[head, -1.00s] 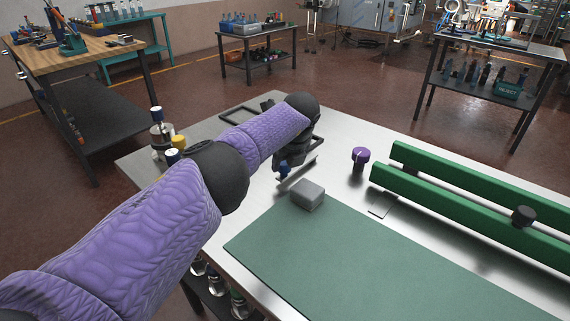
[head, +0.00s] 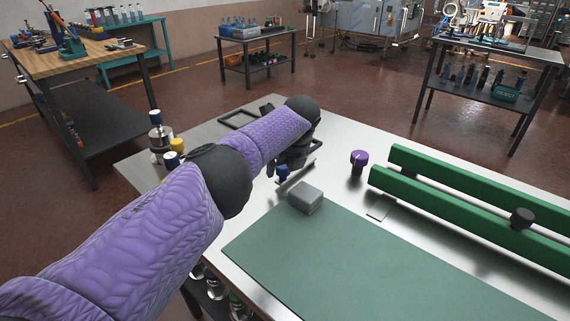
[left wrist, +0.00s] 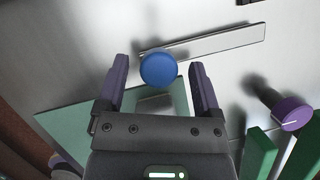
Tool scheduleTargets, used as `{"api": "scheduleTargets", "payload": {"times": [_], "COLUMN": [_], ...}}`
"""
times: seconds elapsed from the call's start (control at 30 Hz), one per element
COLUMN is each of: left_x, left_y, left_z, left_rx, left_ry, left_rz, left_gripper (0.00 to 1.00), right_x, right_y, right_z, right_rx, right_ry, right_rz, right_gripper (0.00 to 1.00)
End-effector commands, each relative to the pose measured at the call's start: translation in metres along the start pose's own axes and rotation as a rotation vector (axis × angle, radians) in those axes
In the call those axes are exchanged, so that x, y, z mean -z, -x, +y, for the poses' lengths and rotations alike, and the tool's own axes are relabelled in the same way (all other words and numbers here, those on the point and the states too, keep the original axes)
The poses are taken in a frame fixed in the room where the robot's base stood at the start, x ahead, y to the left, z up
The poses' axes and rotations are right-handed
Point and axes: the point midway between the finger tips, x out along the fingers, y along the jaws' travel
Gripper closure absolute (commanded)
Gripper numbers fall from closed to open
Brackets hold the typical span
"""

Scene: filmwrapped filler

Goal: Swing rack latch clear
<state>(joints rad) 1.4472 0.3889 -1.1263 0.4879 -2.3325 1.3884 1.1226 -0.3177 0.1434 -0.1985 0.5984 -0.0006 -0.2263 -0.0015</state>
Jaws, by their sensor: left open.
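The latch seems to be a thin flat metal bar (left wrist: 215,43) with a round blue knob (left wrist: 158,69) at one end, lying over the metal bench top. In the head view the blue knob (head: 282,172) shows just below my left gripper (head: 284,168), and the bar (head: 303,170) slants up to its right. My left gripper (left wrist: 158,66) is open, with its purple-lined fingers on either side of the blue knob in the wrist view. I see no clear contact, and the depth between fingertips and knob is hard to tell. My right gripper is not in view.
A grey block (head: 306,198) stands at the corner of a green mat (head: 350,255). A purple-topped knob (head: 359,157) stands right of the bar, beside long green rails (head: 440,210). Bare metal lies between.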

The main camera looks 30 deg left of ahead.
Motion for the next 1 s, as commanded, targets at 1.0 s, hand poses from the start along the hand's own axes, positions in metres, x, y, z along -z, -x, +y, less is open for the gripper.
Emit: {"api": "scheduleTargets", "payload": {"times": [1.0], "left_x": [0.0], "left_y": [0.099], "left_z": [0.0], "left_rx": [0.0], "left_ry": [0.0], "left_rz": [0.0], "left_gripper": [0.16], "right_x": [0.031], "right_y": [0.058], "right_z": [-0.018], "right_rx": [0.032], "right_ry": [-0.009], "right_rz": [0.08], "right_gripper": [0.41]}}
